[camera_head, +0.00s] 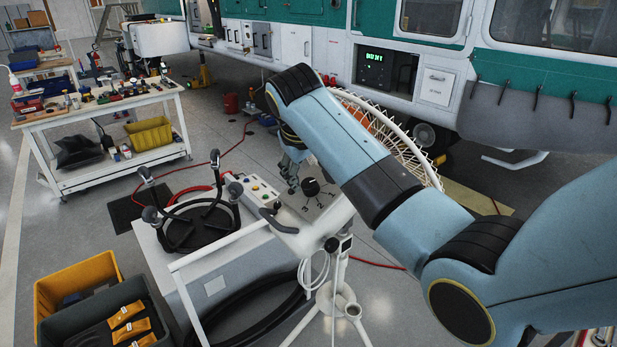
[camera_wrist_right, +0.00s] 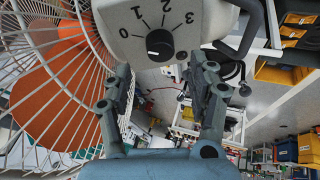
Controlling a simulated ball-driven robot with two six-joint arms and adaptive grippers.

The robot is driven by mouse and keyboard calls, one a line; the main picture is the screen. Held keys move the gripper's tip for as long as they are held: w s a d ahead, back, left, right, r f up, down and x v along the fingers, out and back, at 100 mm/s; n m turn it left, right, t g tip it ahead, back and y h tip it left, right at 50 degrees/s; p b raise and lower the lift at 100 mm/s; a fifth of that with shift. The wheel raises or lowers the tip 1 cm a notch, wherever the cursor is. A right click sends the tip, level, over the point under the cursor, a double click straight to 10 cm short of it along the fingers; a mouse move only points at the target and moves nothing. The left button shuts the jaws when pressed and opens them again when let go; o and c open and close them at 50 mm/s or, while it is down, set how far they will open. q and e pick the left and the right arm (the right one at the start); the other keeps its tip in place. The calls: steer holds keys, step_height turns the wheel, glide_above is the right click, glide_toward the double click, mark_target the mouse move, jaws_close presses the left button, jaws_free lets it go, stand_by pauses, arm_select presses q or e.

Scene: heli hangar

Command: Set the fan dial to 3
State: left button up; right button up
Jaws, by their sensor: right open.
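The fan dial (camera_head: 311,187) is a round black knob on the pale housing of the fan, with printed digits beside it. In the right wrist view the dial (camera_wrist_right: 160,45) shows near the top, with 0, 1, 2 and 3 around it. A light mark shows on its face, but I cannot tell surely which digit it points to. My right gripper (camera_head: 291,168) is beside the dial in the head view, partly hidden by my arm. In the wrist view its fingers (camera_wrist_right: 160,70) are apart, with the dial between and beyond them, untouched. My left gripper is out of view.
The fan's white wire cage (camera_head: 405,150) stands right behind my right arm. A white cart (camera_head: 215,262) with a black-handled frame stands left of the fan stand (camera_head: 343,300). Yellow and dark bins (camera_head: 72,283) sit at lower left. A helicopter (camera_head: 400,60) fills the back.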

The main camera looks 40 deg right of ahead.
mark_target(309, 183)
steer(key=x, duration=0.6)
steer(key=shift+p, duration=0.35)
steer(key=c, duration=1.1)
